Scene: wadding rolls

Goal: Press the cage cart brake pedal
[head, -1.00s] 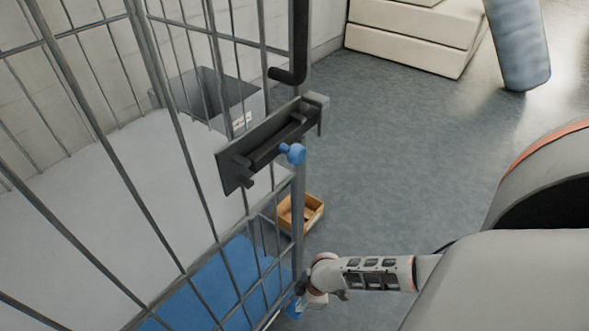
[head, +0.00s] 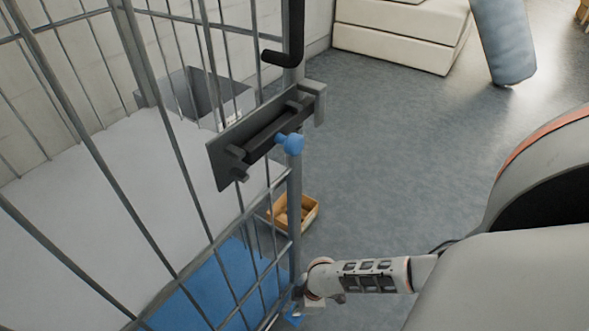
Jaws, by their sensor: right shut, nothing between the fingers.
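The cage cart (head: 294,215), with grey metal bars, fills the left half of the head view. A small blue part (head: 293,318), which looks like the brake pedal, shows low at the cart's near corner post, mostly hidden by my right gripper. My right gripper (head: 302,304) is at the foot of that post, shut and empty, right at the blue part. I cannot tell whether it touches or presses the pedal. My left gripper is not in view.
A dark latch plate with a blue knob (head: 290,143) sits on the cart's corner post. A small wooden box (head: 299,213) lies on the floor behind the post. White stacked blocks (head: 400,35) and a blue-grey roll (head: 503,40) stand at the back. The grey floor between is clear.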

